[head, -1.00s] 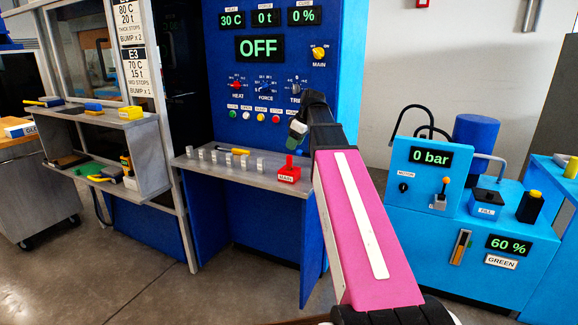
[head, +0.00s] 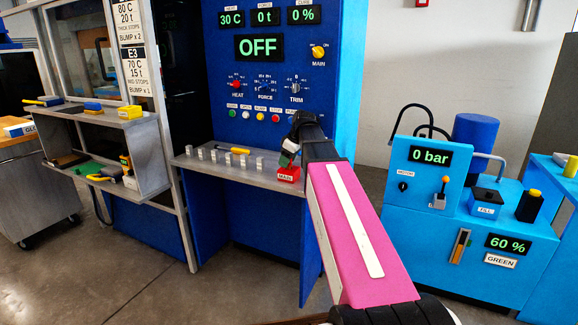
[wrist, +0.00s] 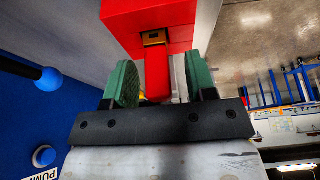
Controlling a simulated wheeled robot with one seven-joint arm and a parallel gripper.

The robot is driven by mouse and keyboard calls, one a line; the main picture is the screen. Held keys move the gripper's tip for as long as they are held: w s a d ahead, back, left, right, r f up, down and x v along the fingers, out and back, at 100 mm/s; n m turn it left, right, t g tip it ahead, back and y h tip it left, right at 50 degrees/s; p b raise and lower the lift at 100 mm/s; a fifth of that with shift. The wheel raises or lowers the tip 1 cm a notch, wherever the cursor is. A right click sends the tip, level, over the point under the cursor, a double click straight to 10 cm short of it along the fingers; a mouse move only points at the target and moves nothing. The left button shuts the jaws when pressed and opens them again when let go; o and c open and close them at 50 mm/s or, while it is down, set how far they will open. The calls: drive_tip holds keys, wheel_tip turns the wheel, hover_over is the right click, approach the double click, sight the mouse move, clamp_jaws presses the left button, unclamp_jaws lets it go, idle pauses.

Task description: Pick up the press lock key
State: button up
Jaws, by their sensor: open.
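The press lock key is a red upright tab (wrist: 158,74) standing in a brass-coloured lock (wrist: 154,38) on a red block (wrist: 150,16). In the head view the red block (head: 288,176), with a white label, sits at the right end of the grey shelf on the blue press. My gripper (head: 288,156) is just above the block there and hides the key. In the wrist view the green finger pads of my gripper (wrist: 160,82) are open, one on each side of the key, with gaps visible between pads and key.
The grey shelf (head: 215,172) carries several small metal blocks and a yellow-handled tool (head: 234,150) left of the red block. The press panel (head: 262,75) with knobs and buttons rises behind it. A light-blue pump unit (head: 425,170) stands to the right.

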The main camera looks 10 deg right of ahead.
clamp_jaws()
drive_tip(key=shift+r, duration=0.15)
